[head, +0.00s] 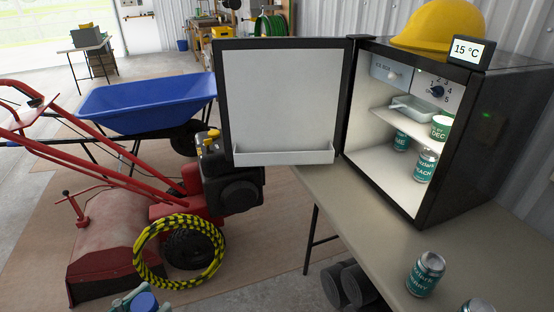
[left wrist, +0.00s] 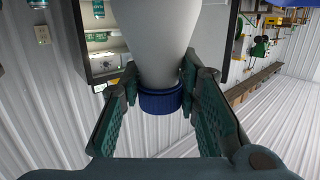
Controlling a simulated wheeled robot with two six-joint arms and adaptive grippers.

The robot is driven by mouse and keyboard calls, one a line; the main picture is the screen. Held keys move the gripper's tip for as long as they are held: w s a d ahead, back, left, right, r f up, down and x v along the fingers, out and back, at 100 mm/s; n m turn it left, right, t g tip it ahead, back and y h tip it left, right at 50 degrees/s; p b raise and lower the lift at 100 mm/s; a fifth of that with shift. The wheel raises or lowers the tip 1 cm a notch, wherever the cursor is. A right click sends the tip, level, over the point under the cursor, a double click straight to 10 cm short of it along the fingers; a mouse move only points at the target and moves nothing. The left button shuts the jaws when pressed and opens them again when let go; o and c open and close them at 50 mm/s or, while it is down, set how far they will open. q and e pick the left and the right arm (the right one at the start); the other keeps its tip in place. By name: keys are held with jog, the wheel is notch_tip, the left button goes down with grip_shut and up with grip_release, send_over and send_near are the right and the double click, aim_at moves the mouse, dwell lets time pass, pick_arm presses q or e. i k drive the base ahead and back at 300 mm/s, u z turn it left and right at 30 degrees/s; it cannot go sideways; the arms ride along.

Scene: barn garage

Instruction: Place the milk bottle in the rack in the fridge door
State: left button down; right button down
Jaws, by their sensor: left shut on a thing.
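The milk bottle (left wrist: 150,38) is white with a blue cap (left wrist: 160,101). My left gripper (left wrist: 160,90) is shut on it near the cap, with a finger on each side. In the head view only the blue cap (head: 143,302) and bits of my left gripper (head: 140,306) show at the bottom left edge, well left of and below the fridge door. The fridge (head: 462,140) stands open. Its door (head: 280,95) is swung out to the left, and the white door rack (head: 283,155) runs along its lower inner side, looking empty. My right gripper is not in view.
Cans (head: 427,165) stand inside the fridge, and another can (head: 425,274) stands on the table (head: 355,215). A yellow hard hat (head: 440,27) and a temperature display (head: 471,52) sit on top. A red tiller (head: 110,240) and a blue wheelbarrow (head: 145,103) stand left of the door.

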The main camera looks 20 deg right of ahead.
aim_at(276, 158)
jog(key=z, duration=1.25)
jog(key=i, duration=0.95)
jog(key=z, duration=0.75)
